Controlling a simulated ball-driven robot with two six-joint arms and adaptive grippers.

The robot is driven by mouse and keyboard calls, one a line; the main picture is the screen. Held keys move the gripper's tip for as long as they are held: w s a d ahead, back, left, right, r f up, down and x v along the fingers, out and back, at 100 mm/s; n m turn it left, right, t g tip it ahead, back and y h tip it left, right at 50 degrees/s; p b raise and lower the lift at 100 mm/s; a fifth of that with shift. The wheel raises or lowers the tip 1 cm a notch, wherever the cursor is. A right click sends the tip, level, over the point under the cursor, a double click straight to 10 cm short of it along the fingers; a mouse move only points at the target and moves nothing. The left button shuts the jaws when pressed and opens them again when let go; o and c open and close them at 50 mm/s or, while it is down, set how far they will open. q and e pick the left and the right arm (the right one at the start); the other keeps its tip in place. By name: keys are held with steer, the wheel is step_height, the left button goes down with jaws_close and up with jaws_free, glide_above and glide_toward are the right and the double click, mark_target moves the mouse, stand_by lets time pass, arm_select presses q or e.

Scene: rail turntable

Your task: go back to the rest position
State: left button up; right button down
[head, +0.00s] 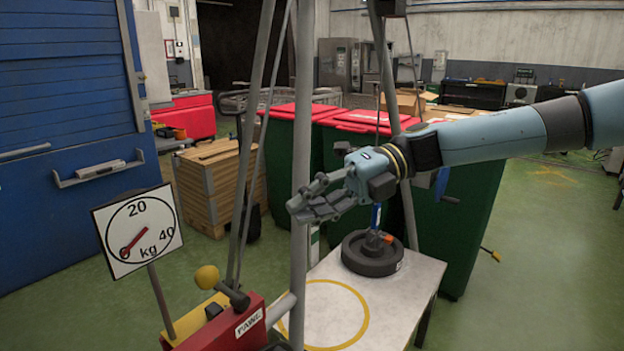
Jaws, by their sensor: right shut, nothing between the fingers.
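My right gripper (302,210) comes in from the right on its light blue arm. It is shut and empty, pointing left, in front of a grey frame post and above a white table (408,292). A dark round weight (372,258) with a blue upright part and an orange piece stands on the table, below and right of the fingers, apart from them. My left gripper is not in this view.
A dial scale (138,232) reading near 0 kg stands at left. A red box (228,325) with a yellow-knobbed lever is in front. Grey posts (302,120) rise around the table. Green bins (455,215) with red lids stand behind.

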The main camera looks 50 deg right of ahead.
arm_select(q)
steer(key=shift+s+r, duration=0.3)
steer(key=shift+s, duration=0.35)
